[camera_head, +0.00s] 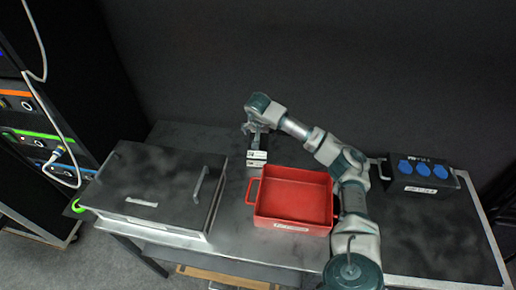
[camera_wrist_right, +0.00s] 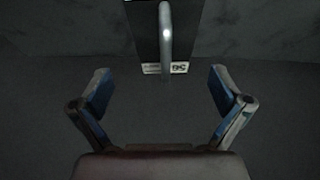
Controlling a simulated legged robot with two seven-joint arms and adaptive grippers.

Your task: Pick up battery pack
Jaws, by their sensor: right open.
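The battery pack appears to be the small dark box with white labels (camera_head: 257,158) on the table, left of the red tray's back corner. In the right wrist view, a dark box (camera_wrist_right: 148,36) with a metal handle and white labels stands at the top, beyond the fingertips. My right gripper (camera_head: 251,128) is just behind and above the box in the head view. Its fingers are spread wide and empty in the right wrist view (camera_wrist_right: 162,88). My left gripper is not in view.
An empty red tray (camera_head: 262,212) sits mid-table. A large dark case (camera_head: 150,180) with a handle stands left. A black box with blue sockets (camera_head: 421,188) stands at right. A rack with cables (camera_head: 35,130) is at far left. Dark table surface is bare behind the case.

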